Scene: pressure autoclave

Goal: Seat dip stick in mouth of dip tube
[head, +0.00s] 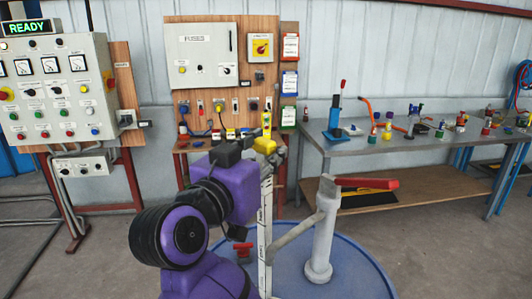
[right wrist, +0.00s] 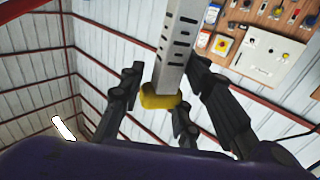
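The dip stick (head: 265,225) is a long pale bar with dark marks and a yellow top part. It stands upright in the head view, reaching down to the lower edge. My right gripper (head: 262,148) is around its yellow part. The dip tube's mouth cannot be made out; the stick's lower end is not clearly visible. My left gripper is not in view.
A round blue vessel top (head: 345,265) carries a grey post (head: 322,235) with a slanting pipe and a red handle (head: 367,184). A control panel (head: 60,90) stands left, a fuse board (head: 205,55) behind, and a tool-covered workbench (head: 345,148) right.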

